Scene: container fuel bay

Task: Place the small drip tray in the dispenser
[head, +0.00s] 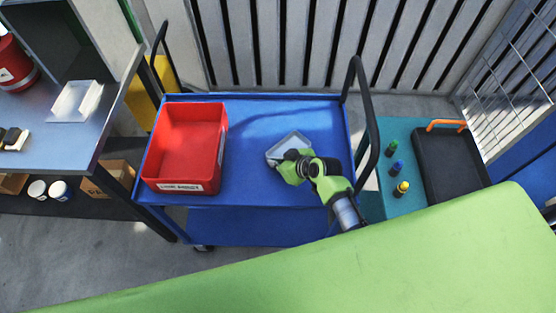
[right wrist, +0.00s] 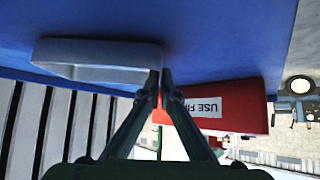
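The small drip tray (head: 287,143) is a shallow light-grey tray over the blue cart's top, right of the red bin. It also shows in the right wrist view (right wrist: 100,57). My right gripper (head: 294,160) is at its near side. In the right wrist view the fingertips (right wrist: 162,77) are close together, one on each side of the tray's end wall, shut on it. I cannot tell whether the tray touches the cart. My left gripper is not in view. No dispenser can be named with certainty; a grey panelled housing (head: 45,25) stands at the upper left, partly cut off.
The blue cart (head: 255,115) has black handles at both ends and carries a red bin (head: 185,150). A metal table (head: 60,135) at left holds a white tray (head: 76,100) and a red container (head: 14,65). A teal surface at right holds small bottles (head: 397,168) and a black tray (head: 450,165).

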